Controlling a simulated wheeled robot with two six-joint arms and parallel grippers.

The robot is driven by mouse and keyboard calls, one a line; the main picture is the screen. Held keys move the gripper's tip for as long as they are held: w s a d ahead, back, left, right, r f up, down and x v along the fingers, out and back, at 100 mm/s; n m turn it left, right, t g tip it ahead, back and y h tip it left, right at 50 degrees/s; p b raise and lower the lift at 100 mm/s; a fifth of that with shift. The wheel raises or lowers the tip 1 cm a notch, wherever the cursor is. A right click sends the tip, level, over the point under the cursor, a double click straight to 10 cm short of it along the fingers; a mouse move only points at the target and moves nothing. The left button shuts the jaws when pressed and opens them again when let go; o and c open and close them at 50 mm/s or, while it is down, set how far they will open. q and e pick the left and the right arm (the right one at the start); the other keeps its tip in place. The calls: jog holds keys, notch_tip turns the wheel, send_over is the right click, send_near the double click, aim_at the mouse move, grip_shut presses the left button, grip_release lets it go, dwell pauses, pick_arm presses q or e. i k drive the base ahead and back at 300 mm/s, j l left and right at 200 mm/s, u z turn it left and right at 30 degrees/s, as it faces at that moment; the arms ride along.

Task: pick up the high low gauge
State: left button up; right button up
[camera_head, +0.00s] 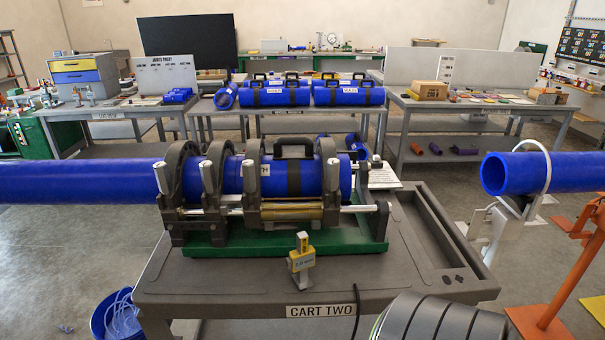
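A small gauge with a yellow body and grey metal parts (301,258) stands upright near the front edge of the grey cart (420,287), above the "CART TWO" label. It looks like the high low gauge; the print on it is too small to read surely. It stands just in front of the green base (345,241) of the fusion machine. Neither of my grippers shows in this view, and nothing is holding the gauge.
The fusion machine's dark clamps (255,190) hold blue pipe behind the gauge. A long blue pipe (80,181) extends left. Another pipe (545,172) rests on a stand at right. A dark ribbed object (440,322) fills the bottom right. A blue bucket (117,315) stands lower left.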

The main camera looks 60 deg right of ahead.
aim_at(304, 258)
jog(key=z, duration=1.55)
